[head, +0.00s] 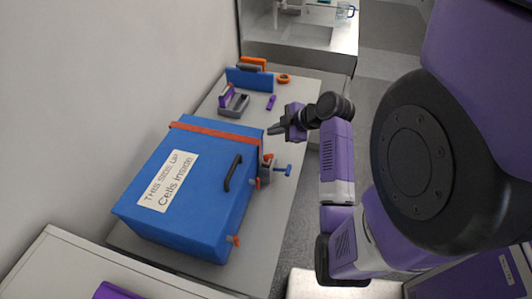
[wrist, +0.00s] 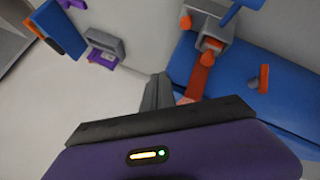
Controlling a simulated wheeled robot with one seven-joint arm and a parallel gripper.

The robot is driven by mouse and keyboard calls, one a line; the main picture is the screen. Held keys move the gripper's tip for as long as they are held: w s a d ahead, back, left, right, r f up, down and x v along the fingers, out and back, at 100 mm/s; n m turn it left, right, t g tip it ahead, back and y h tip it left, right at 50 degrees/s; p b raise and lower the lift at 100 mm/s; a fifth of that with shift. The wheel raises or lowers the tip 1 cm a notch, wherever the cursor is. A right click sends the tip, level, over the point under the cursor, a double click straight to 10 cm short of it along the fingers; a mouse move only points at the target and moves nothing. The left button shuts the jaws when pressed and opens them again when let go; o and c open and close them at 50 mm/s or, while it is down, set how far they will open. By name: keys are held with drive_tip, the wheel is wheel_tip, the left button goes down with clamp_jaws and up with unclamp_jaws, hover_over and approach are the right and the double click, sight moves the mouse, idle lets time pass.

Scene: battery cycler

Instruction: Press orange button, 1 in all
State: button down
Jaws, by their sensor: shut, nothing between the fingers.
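My gripper (head: 270,130) is shut and empty, above the table near the far right corner of the blue box. Its closed fingers also show in the wrist view (wrist: 158,90). A grey fixture (head: 265,172) with orange parts and a blue handle is at the box's right side, nearer the camera than my fingertips. In the wrist view the fixture (wrist: 212,25) is up and to the right of the fingers, showing an orange tip (wrist: 211,45). A small orange round piece (head: 283,78) lies at the table's far end. I cannot tell which orange part is the button.
The blue box (head: 205,190) has a red strap (head: 215,132) and a black handle (head: 232,173). Beyond it stand a grey holder with a purple piece (head: 234,106), a blue panel (head: 248,80) and a purple stick (head: 271,102).

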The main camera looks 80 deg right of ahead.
sight(273, 157)
drive_tip(key=shift+f, duration=0.1)
wheel_tip(273, 157, down, 9)
drive_tip(key=b, duration=0.7)
idle(2.0)
drive_tip(key=shift+f+b, duration=0.25)
drive_tip(key=shift+b, duration=0.05)
drive_tip(key=shift+f+b, duration=0.35)
drive_tip(key=shift+f, duration=0.15)
idle(0.7)
drive_tip(key=shift+r, duration=0.15)
idle(0.3)
drive_tip(key=shift+r+p, duration=0.75)
drive_tip(key=shift+r, duration=0.05)
drive_tip(key=shift+r, duration=0.15)
